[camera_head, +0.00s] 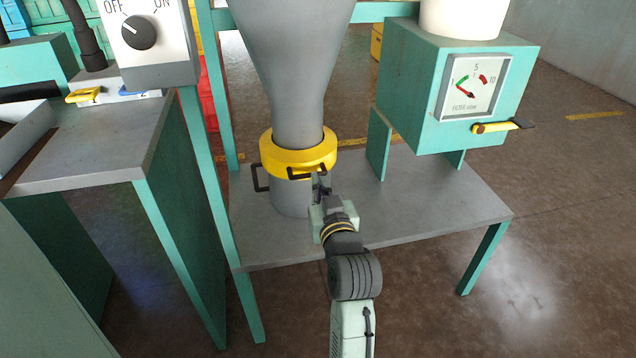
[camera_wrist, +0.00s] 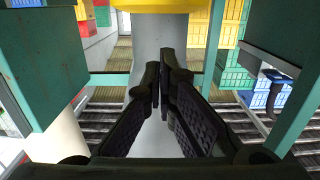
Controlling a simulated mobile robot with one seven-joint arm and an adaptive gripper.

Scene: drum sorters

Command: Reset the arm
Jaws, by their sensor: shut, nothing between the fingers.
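My gripper (camera_head: 318,184) is at the end of my arm, which reaches in from the bottom of the head view. It is just in front of the yellow collar (camera_head: 298,157) on the grey funnel (camera_head: 294,65). In the wrist view my gripper's fingers (camera_wrist: 163,82) are closed together with nothing held between them. Behind them is the grey pipe (camera_wrist: 150,35), with the yellow collar's edge at the top. I cannot tell whether the fingertips touch the collar or its dark handle (camera_head: 310,172).
A grey-topped table (camera_head: 440,205) stands under the funnel. At right is a green filter box (camera_head: 410,95) with a gauge (camera_head: 474,86) and yellow lever (camera_head: 500,127). At left are a workbench (camera_head: 95,150) and an OFF/ON switch box (camera_head: 150,40). Open floor lies at right.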

